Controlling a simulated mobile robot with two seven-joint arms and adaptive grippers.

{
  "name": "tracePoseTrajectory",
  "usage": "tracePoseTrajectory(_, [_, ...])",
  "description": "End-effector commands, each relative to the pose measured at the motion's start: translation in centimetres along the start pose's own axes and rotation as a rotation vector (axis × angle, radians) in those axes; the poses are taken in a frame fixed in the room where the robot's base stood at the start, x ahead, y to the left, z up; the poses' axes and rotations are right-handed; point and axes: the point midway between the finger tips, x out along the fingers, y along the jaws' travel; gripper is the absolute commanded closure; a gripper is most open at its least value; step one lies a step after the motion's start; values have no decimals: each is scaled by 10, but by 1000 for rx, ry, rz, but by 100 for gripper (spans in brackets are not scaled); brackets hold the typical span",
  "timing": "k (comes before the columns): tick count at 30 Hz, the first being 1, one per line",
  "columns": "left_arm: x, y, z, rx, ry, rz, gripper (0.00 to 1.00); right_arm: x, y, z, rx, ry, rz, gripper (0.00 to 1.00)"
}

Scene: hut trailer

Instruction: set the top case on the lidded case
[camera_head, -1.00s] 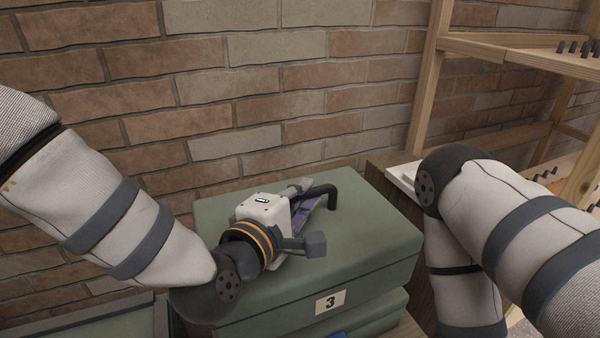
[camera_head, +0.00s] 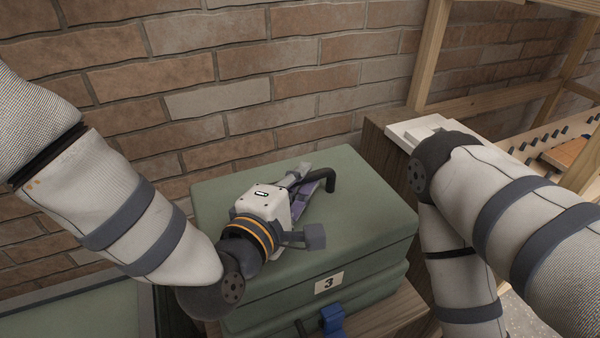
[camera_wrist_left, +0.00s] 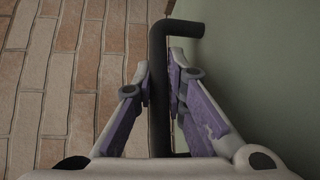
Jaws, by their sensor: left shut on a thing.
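The top case is a green box (camera_head: 362,225) with a label "3" on its front and a bent black handle (camera_head: 345,185) on its upper face. My left gripper (camera_head: 312,188) lies low over that face, shut on the handle. In the left wrist view its purple-padded fingers (camera_wrist_left: 160,90) stand on either side of the black handle bar (camera_wrist_left: 160,75), with the green case face (camera_wrist_left: 255,60) at right. A second green body (camera_head: 385,292) shows directly under the top case; I cannot tell whether a small gap separates them. My right gripper is out of view; only its arm shows.
A blue piece (camera_head: 333,319) sits at the lower front. A green panel with a grey rim (camera_head: 80,312) lies at lower left. A wooden surface (camera_head: 408,312) is under the stack. A brick wall (camera_head: 250,75) stands behind, a wooden shelf frame (camera_head: 428,60) at right.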

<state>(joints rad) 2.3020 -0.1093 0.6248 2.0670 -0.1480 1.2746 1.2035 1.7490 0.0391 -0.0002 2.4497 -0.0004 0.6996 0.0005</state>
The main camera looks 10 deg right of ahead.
Motion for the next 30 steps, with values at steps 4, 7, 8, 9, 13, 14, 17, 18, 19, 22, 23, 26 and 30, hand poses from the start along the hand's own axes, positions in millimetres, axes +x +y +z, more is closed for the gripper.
tracePoseTrajectory(4, [1,3,0,1,0,9,100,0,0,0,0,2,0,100])
tracePoseTrajectory(7, [0,-2,0,1,0,1,81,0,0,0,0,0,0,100])
tracePoseTrajectory(8, [0,-1,0,2,0,1,74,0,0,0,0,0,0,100])
tracePoseTrajectory(9, [0,-1,0,2,0,1,68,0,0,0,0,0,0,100])
tracePoseTrajectory(13, [0,-1,0,1,0,1,68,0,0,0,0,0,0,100])
tracePoseTrajectory(14, [0,-1,0,1,0,1,68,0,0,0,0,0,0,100])
tracePoseTrajectory(17, [0,-1,0,1,0,1,68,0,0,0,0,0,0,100])
tracePoseTrajectory(18, [0,0,0,2,0,2,68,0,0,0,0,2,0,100])
tracePoseTrajectory(19, [0,2,0,3,0,3,68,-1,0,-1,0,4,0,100])
tracePoseTrajectory(22, [-12,2,0,1,1,0,68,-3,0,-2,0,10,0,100])
tracePoseTrajectory(23, [-18,2,0,2,1,0,68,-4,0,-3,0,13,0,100])
tracePoseTrajectory(26, [-41,3,0,0,2,0,68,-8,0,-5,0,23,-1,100])
tracePoseTrajectory(30, [-74,2,0,0,1,-1,68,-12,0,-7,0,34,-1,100])
